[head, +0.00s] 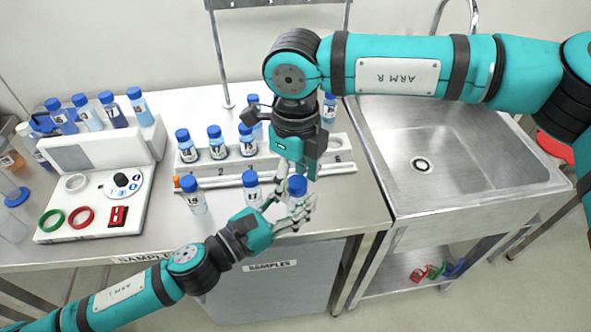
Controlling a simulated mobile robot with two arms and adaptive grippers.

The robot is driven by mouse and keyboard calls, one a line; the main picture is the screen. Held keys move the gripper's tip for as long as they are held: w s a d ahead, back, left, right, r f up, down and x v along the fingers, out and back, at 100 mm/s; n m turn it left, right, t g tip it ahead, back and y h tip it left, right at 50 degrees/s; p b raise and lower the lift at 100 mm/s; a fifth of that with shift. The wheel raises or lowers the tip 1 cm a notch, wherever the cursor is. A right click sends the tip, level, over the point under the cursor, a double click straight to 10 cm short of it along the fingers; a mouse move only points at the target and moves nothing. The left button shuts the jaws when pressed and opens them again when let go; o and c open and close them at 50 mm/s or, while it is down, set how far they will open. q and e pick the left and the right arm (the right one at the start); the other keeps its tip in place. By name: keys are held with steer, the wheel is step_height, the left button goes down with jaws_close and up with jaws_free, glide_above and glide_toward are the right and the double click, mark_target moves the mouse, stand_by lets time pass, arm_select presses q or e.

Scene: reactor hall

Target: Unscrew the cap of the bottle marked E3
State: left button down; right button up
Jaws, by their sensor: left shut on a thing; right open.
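My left gripper (298,212) is shut on a blue-capped bottle (297,187) at the front edge of the bench. The bottle looks upright, its cap is on, and its label is hidden by the fingers. My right gripper (298,168) points down from above, open, with its fingertips close to this bottle's cap; I cannot tell whether they touch it. Two more blue-capped bottles stand to the left on the bench, one (193,194) further left and one (252,188) nearer. I cannot read the mark E3 on any bottle.
A numbered rack (350,168) behind holds several blue-capped bottles. A white console (100,190) with green and red rings, a knob and a red switch stands at left, with more bottles behind it. A steel sink (455,150) is at right. Little free bench lies around the held bottle.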

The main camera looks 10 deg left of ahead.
jaws_close()
steer(key=n, duration=0.4)
steer(key=shift+s, duration=0.1)
steer(key=shift+r, duration=0.15)
stand_by(0.6)
steer(key=shift+r, duration=1)
